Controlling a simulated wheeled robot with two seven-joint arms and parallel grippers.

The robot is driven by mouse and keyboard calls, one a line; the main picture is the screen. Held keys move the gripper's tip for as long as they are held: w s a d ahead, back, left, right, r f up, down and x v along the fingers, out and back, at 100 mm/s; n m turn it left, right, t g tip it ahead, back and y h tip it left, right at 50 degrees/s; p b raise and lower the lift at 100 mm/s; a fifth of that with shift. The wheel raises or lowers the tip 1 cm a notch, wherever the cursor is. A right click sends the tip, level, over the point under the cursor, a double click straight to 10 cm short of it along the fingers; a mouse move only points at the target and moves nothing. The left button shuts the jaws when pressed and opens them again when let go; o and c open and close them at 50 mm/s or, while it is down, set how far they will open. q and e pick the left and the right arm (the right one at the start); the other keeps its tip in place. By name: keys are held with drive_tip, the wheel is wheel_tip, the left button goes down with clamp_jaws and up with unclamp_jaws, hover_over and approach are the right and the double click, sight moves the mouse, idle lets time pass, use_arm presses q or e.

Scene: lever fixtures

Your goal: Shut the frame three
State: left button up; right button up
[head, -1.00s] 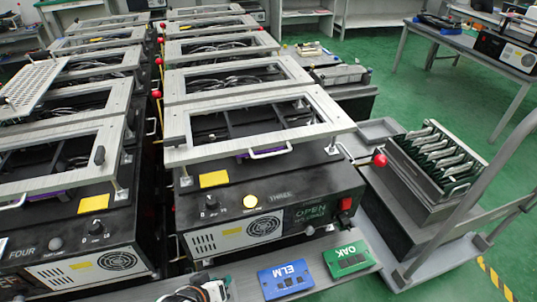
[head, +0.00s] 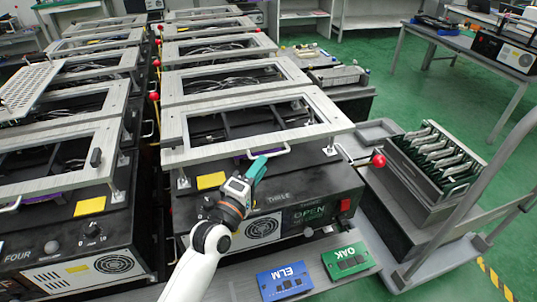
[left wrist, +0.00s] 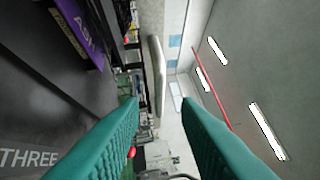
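Frame three is the light metal frame (head: 215,154) on top of the black unit labelled THREE, nearest me in the middle row. It stands raised on posts above the unit, and the unit's display (head: 309,213) reads OPEN. A pale handle (head: 284,151) is on its front edge. My left gripper (head: 257,166) is just in front of and below the handle, partly covering the unit's front. In the left wrist view its teal fingers (left wrist: 160,104) are apart with nothing between the tips; a pale bar, likely the handle (left wrist: 157,75), shows beyond them. My right gripper is not in view.
A red-knobbed lever (head: 378,160) sticks out on the unit's right. Unit FOUR (head: 60,262) stands to the left. A blue ELM board (head: 287,281) and a green OAK board (head: 347,261) lie on the front ledge. A cart with a rack (head: 436,165) stands at right.

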sight(268, 156)
use_arm(q)
drive_tip(key=x, duration=0.5)
drive_tip(key=shift+w+d, duration=0.1)
clamp_jaws()
